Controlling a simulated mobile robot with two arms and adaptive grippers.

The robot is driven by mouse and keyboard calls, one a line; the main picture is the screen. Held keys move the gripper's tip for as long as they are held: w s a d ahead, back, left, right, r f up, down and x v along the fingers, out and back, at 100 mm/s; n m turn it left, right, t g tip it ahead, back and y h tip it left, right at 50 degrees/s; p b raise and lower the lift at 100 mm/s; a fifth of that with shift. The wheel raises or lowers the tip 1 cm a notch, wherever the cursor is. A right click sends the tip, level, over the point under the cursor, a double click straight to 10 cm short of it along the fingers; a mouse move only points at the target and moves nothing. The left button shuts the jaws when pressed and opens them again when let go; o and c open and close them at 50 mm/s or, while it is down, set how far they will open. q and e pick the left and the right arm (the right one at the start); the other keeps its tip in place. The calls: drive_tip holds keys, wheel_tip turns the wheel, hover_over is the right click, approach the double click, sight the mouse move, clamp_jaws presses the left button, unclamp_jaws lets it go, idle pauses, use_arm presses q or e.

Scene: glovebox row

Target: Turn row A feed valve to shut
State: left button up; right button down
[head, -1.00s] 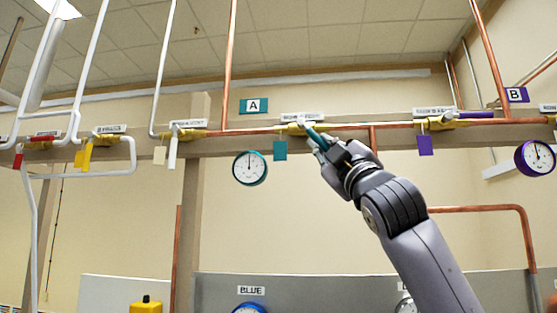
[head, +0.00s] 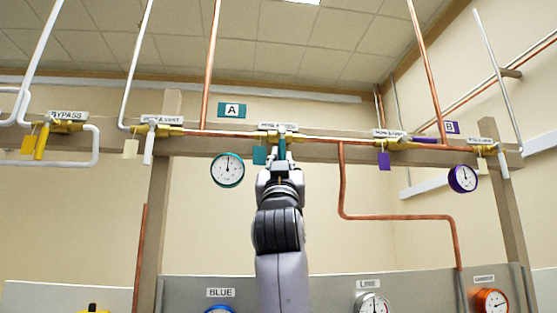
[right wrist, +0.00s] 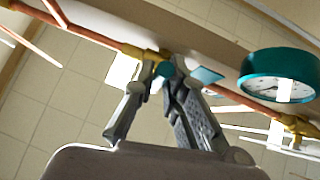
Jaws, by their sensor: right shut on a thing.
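The row A feed valve (head: 278,139) is a brass valve with a teal lever on the copper pipe, under the teal A sign (head: 232,110). Its lever (head: 282,151) hangs down, square across the pipe. My right gripper (head: 279,166) is shut on the lever from below. In the right wrist view the fingers (right wrist: 165,85) close around the teal lever, just under the brass body (right wrist: 148,55), and hide most of it. A teal tag (head: 259,155) hangs to the left of the lever. My left gripper is not in view.
A teal-rimmed gauge (head: 228,170) hangs left of the valve. The vent valve's white lever (head: 149,147) is further left. To the right are a purple-lever valve (head: 422,142) and a purple gauge (head: 463,179). A grey panel (head: 335,290) stands below.

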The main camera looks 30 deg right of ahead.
drive_tip(key=shift+m, duration=0.3)
drive_tip(key=c, duration=1.6)
unclamp_jaws()
drive_tip(key=shift+a, duration=0.1)
drive_tip(key=shift+c, duration=0.2)
drive_tip(key=v, duration=1.2)
drive_tip(key=shift+w, duration=0.1)
